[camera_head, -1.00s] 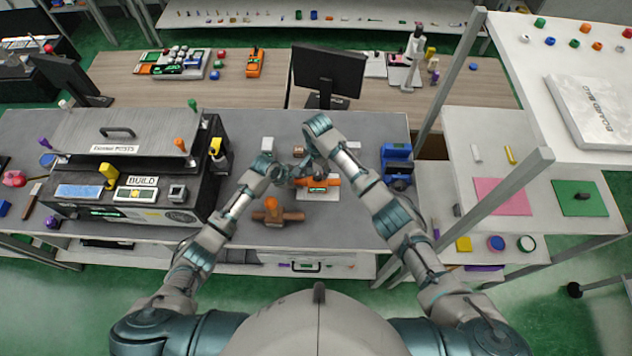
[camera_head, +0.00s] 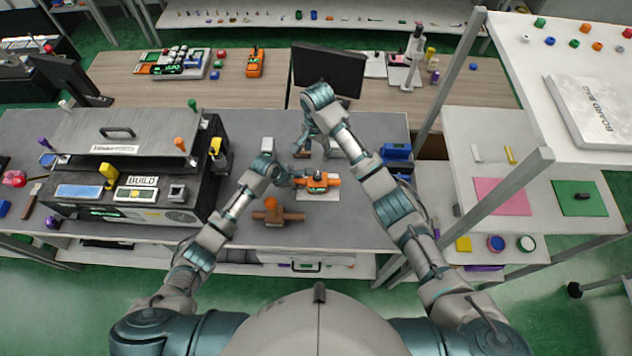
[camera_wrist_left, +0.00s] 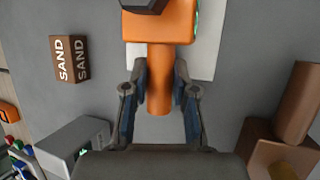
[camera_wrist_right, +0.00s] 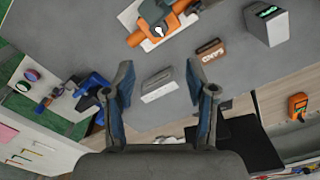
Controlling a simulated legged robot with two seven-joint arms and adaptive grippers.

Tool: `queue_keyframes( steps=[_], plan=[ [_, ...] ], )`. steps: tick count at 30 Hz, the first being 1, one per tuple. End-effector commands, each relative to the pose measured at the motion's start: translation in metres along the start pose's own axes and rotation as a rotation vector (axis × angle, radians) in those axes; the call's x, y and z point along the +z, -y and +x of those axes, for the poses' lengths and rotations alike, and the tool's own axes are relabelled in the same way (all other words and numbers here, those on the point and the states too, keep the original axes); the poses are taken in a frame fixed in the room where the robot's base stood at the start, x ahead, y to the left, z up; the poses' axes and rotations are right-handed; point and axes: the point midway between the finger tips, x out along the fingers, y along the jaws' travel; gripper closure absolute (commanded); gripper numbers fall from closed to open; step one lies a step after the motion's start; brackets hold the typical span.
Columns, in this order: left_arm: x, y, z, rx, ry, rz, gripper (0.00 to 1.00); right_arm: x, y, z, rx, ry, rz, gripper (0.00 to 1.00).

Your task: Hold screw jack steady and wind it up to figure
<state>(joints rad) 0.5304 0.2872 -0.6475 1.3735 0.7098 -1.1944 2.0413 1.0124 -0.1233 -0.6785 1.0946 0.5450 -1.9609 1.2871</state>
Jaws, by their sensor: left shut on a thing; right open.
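The orange screw jack (camera_head: 316,180) stands on a white plate (camera_head: 318,195) on the grey bench. In the left wrist view its orange body (camera_wrist_left: 160,25) has a dark top part at the frame edge and a green-lit strip on its right side. My left gripper (camera_head: 286,176) is shut on the jack's orange cylindrical arm (camera_wrist_left: 159,85), with a finger on each side. My right gripper (camera_head: 305,142) is open and empty, beyond the jack and apart from it. In the right wrist view the jack (camera_wrist_right: 165,22) lies past the open fingers, near the top edge.
A brown T-shaped piece (camera_head: 276,214) lies in front of the jack. A brown SAND block (camera_wrist_left: 69,59), a white block (camera_wrist_right: 160,86) and a brown lettered block (camera_wrist_right: 210,49) stand around it. A blue device (camera_head: 396,152) is at right; the BUILD machine (camera_head: 140,195) is at left.

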Motion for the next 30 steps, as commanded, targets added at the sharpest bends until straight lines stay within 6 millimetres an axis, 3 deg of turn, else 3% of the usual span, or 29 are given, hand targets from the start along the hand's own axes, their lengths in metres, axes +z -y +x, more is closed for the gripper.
queue_keyframes(
  steps=[4,12,13,16,26,30],
  plan=[
    [-0.001,0.002,0.001,-0.003,-0.002,-0.001,1.0,0.0,0.0,-0.013,0.0,0.001,0.001,0.44],
    [-0.001,0.002,0.001,-0.003,-0.002,-0.001,1.0,0.0,0.0,-0.015,0.0,0.001,0.0,0.44],
    [-0.001,0.002,0.001,-0.003,-0.002,-0.001,0.71,0.0,0.0,-0.015,0.0,0.001,0.0,0.44],
    [-0.001,0.002,0.001,-0.003,-0.002,-0.001,0.46,0.0,0.0,-0.015,0.0,0.001,0.0,0.44],
    [-0.001,0.001,-0.002,0.0,0.0,0.0,0.44,0.001,0.0,-0.016,0.0,0.0,0.0,0.44],
    [-0.001,0.0,-0.017,0.002,0.001,-0.001,0.44,0.001,0.0,-0.016,0.0,0.0,0.0,0.44]
  ],
)
